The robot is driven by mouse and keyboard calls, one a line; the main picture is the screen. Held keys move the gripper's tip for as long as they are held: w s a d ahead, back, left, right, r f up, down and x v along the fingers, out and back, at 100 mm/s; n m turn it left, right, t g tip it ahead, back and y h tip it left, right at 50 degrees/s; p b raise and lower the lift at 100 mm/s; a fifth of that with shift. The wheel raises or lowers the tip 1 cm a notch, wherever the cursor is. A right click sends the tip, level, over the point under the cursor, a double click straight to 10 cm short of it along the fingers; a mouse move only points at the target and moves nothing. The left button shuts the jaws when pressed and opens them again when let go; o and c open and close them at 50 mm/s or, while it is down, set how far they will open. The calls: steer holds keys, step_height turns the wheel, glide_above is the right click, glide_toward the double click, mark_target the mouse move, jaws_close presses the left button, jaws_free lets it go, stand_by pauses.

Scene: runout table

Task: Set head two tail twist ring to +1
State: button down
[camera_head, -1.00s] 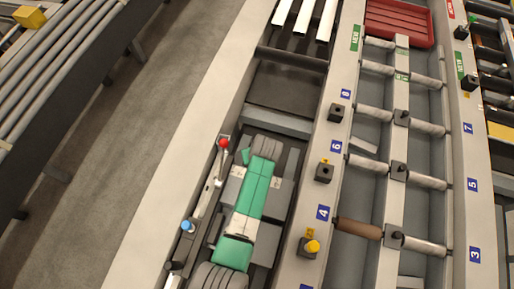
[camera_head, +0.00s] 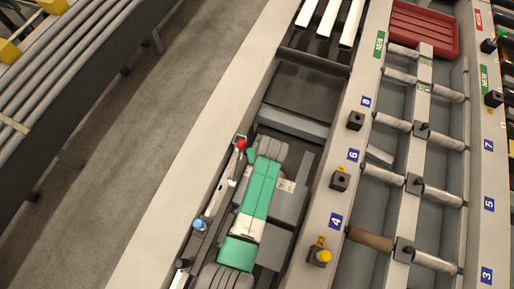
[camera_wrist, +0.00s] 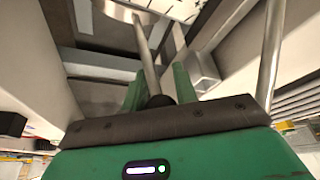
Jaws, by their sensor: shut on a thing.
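In the wrist view my green gripper (camera_wrist: 157,90) is shut, with a dark round knob (camera_wrist: 157,101) between its two fingers. A metal rod (camera_wrist: 147,52) runs away from the knob toward the top of the picture. In the head view my green arm lies over the table's left bay, and its fingertips cannot be made out. Beside it is a lever with a red knob (camera_head: 241,145), and a blue knob (camera_head: 198,225) is lower down. I cannot tell which knob is the gripped one. The head two tail twist ring cannot be picked out.
Numbered control posts, one with a yellow knob (camera_head: 324,256), line the rail right of my arm. Rollers (camera_head: 438,192) lie beyond. A red tray (camera_head: 425,28) is at the top right. A conveyor (camera_head: 65,80) stands across the clear floor (camera_head: 150,120) at left.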

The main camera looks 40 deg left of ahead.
steer(key=c, duration=1.1)
jaws_free()
steer(key=shift+d, duration=0.2)
steer(key=shift+c, duration=0.2)
steer(key=p+v, duration=0.2)
steer(key=v, duration=0.5)
steer(key=shift+r, duration=0.35)
